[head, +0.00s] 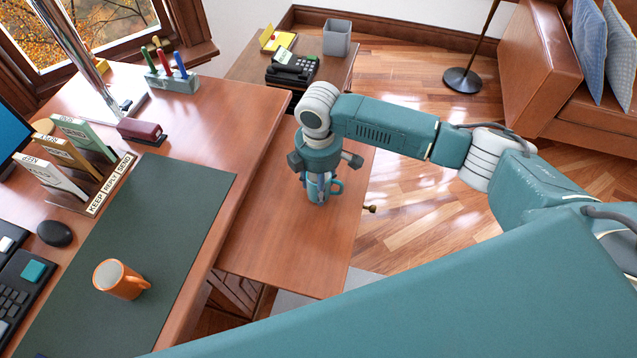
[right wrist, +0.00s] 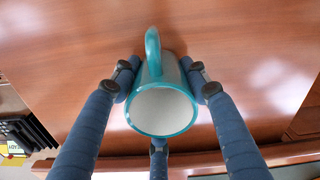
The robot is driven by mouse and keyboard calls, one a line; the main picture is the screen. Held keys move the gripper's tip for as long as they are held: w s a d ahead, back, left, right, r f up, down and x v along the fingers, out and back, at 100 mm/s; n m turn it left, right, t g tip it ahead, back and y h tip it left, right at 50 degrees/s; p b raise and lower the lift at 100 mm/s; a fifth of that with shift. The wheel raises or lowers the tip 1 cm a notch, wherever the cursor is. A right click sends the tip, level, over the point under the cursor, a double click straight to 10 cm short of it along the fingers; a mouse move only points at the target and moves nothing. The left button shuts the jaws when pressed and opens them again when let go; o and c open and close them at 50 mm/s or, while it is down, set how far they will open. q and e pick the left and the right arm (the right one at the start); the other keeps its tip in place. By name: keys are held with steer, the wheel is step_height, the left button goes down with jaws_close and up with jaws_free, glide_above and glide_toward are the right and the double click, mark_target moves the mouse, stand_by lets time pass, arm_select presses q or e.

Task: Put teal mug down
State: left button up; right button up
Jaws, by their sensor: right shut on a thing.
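The teal mug (head: 324,191) is at the right-hand part of the wooden desk, over a lower pull-out board (head: 290,240). My right gripper (head: 319,184) points down and is shut around the mug. In the right wrist view the mug (right wrist: 160,108) shows its pale inside and teal rim, with its handle toward the top of the picture. Blue fingers of my right gripper (right wrist: 159,95) close on it from both sides and below. The mug looks upright; I cannot tell whether its base touches the board. My left gripper is not in view.
An orange mug (head: 118,280) stands on the dark desk mat (head: 165,215). A stapler (head: 141,131), pen stand (head: 172,82) and book rack (head: 108,184) sit behind. A telephone (head: 293,68) and grey bin (head: 337,38) are farther back. The board's front part is clear.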

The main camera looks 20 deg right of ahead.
steer(key=shift+f, duration=0.1)
steer(key=o, duration=1.4)
steer(key=shift+f, duration=0.1)
steer(key=shift+c, duration=0.2)
step_height(320, 180, up, 12)
steer(key=shift+r, duration=0.25)
steer(key=shift+f, duration=0.1)
